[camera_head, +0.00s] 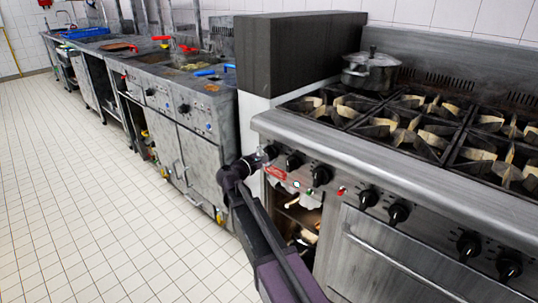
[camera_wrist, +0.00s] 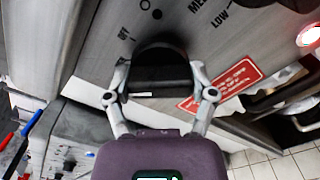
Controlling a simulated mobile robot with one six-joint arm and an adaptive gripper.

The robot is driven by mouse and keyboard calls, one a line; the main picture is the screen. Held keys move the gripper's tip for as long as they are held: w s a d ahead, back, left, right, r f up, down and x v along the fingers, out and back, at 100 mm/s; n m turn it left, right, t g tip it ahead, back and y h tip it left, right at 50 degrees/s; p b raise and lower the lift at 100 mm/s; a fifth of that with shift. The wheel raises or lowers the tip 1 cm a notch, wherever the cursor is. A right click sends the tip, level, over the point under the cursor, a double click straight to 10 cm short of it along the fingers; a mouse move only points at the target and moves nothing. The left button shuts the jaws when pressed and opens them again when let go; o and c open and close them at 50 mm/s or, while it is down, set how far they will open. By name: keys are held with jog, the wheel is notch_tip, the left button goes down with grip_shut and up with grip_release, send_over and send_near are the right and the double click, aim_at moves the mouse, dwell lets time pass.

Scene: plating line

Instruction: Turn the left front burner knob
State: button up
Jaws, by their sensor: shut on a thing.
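The stove (camera_head: 400,170) stands at the right in the head view, with a row of black knobs along its steel front panel. My gripper (camera_head: 262,157) is at the left end of this row. In the wrist view my gripper (camera_wrist: 161,76) has one finger on each side of a black knob (camera_wrist: 160,68) and is shut on it. The panel around this knob has "OFF" and "LOW" markings. In the head view the held leftmost knob (camera_head: 271,151) is partly hidden by my gripper. Two free knobs (camera_head: 294,161) and (camera_head: 320,175) sit just right of it.
A red label (camera_wrist: 222,84) is beside the held knob. A lit red lamp (camera_wrist: 309,36) is farther right. A lidded pot (camera_head: 370,72) stands on the back left of the hob. An open shelf (camera_head: 300,220) lies below the panel. The tiled floor (camera_head: 90,200) at left is clear.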

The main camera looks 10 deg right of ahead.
jog(key=m, duration=0.4)
jog(key=shift+a, duration=0.15)
jog(key=shift+m, duration=2)
jog(key=o, duration=1)
jog(key=shift+o, duration=0.2)
jog(key=v, duration=1.2)
